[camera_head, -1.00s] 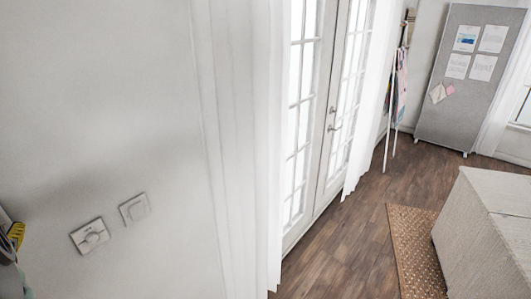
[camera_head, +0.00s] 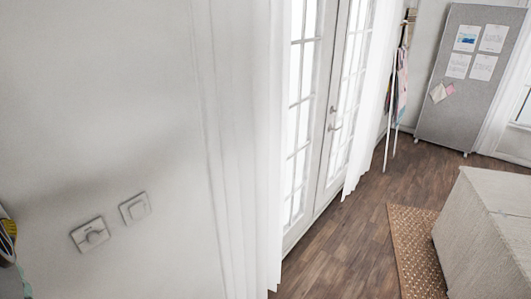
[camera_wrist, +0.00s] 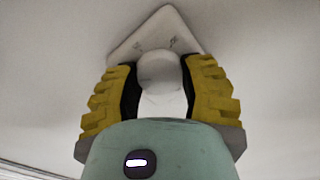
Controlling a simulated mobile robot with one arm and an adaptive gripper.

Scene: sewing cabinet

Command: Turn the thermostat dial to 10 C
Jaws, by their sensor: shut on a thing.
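In the wrist view a white square thermostat plate (camera_wrist: 155,32) with small dark marks is on the wall. Its round white dial (camera_wrist: 159,67) sits between the two yellow ribbed fingers of my gripper (camera_wrist: 158,80). The fingers are closed on the dial's sides. The marks are too small and blurred to read, so the dial's setting cannot be told. In the head view only a bit of my gripper (camera_head: 7,240) shows at the left edge; the thermostat in its grasp is not visible there.
Further right are a white curtain (camera_head: 240,150) and glazed doors (camera_head: 335,120). A light box-like piece of furniture (camera_head: 490,235) stands at lower right.

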